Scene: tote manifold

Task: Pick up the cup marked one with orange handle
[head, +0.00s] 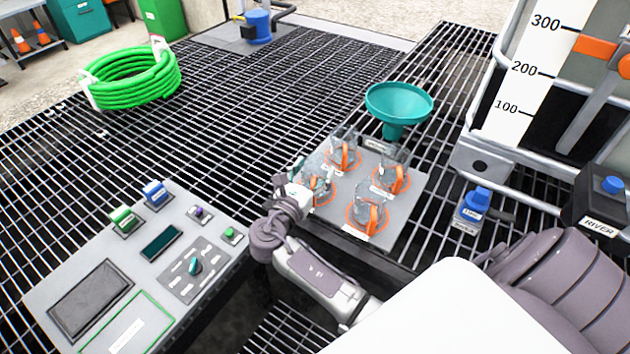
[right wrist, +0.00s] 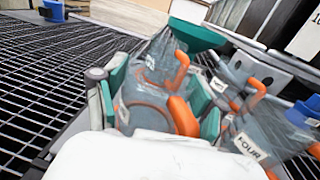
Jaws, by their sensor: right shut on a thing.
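Several clear cups with orange handles stand on a grey tray (head: 405,222). They are a back cup (head: 343,148), a right cup (head: 392,178), a front cup (head: 370,208) and a left cup (head: 322,186). My right gripper (head: 308,184) is at the left cup. In the right wrist view its teal pads (right wrist: 160,98) are shut on both sides of this cup (right wrist: 145,105), whose orange handle faces the camera. The held cup's number cannot be read. A label reading FOUR (right wrist: 250,147) shows by the cup to its right. My left gripper is out of view.
A teal funnel (head: 399,104) stands behind the tray. A control panel (head: 140,270) lies to the left and a green hose coil (head: 130,77) further back. A blue valve (head: 474,205) and a graduated tank (head: 525,75) are on the right. The black grating between is mostly clear.

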